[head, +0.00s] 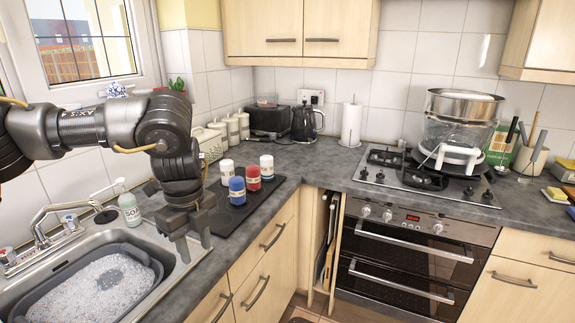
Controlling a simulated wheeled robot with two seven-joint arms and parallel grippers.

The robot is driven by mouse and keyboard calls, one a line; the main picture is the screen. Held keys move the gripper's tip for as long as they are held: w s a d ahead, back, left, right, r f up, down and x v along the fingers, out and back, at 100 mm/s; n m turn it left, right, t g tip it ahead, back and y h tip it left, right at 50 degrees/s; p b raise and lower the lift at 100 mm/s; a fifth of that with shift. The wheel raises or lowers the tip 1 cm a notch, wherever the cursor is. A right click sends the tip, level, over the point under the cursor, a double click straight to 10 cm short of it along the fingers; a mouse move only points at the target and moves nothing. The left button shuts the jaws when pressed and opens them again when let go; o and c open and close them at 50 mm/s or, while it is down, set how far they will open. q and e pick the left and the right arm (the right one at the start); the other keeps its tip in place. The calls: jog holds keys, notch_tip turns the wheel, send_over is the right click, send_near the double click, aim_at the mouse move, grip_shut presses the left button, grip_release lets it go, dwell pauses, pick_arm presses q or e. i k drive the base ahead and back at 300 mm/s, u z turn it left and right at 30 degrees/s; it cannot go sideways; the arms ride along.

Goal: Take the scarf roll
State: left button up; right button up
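I cannot make out for certain which thing is the scarf roll. Several short upright cylinders stand on a dark mat (222,214) at the counter corner: a blue one (237,191), a red one (253,178), a white one at the back right (267,167) and a white one at the back left (227,172). My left gripper (194,246) points down beside the sink edge, left of and nearer than the blue cylinder. Its two fingers are apart with nothing seen between them. My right gripper is out of view.
A sink holds a grey basin (147,255) of suds, with a tap (45,228) and soap bottle (129,207) behind. White canisters (233,132), a toaster (268,120), a kettle (304,122) and a paper roll (351,124) line the back. The counter before the kettle is clear.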

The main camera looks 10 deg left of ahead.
aim_at(253, 171)
jog(key=z, duration=0.05)
jog(key=i, duration=1.65)
jog(key=u, duration=0.1)
